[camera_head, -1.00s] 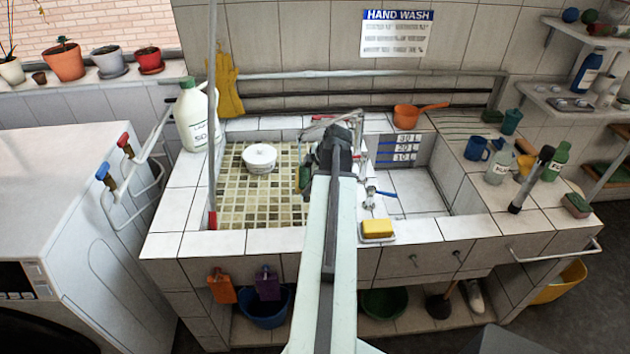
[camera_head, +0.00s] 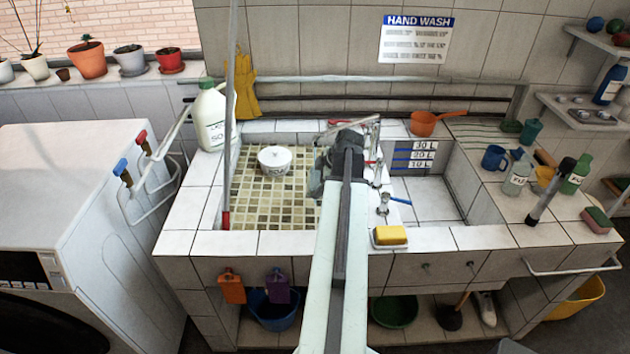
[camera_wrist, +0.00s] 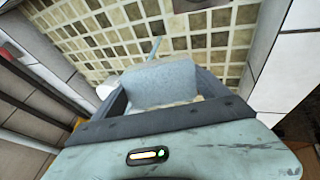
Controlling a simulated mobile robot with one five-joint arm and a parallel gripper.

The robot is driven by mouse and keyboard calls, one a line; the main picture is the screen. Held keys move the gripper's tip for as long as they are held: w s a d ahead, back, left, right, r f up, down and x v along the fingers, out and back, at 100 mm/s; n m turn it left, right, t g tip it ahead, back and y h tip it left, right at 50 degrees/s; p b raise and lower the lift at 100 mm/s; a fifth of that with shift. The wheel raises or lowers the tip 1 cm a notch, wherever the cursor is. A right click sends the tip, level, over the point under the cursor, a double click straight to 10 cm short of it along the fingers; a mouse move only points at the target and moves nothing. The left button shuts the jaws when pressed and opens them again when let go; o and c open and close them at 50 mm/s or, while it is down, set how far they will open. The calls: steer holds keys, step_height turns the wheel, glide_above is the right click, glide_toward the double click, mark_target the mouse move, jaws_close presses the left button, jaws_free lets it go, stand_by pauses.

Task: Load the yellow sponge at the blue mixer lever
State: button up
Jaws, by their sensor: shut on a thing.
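The yellow sponge (camera_head: 390,235) lies on a small white dish on the sink's front rim, right of my arm. The mixer levers stand on the divider between the two basins. One with a blue tip (camera_head: 403,201) points right, just behind the sponge. My gripper (camera_head: 318,180) is over the mosaic-floored left basin, left of the sponge and the levers. In the wrist view it is shut on a pale blue-grey thing (camera_wrist: 165,85), whose kind I cannot tell. My arm hides part of the divider.
A white bowl (camera_head: 274,158) sits in the left basin (camera_head: 262,205). A pole (camera_head: 230,110) stands at that basin's left side. An orange pan (camera_head: 424,122) is on the back ledge. Bottles and a blue mug (camera_head: 494,157) crowd the right counter. The right basin looks clear.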

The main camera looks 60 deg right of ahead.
steer(key=s+a, duration=0.1)
steer(key=s, duration=0.6)
stand_by(1.4)
steer(key=s+r+p, duration=0.4)
steer(key=s, duration=0.1)
steer(key=shift+a, duration=0.35)
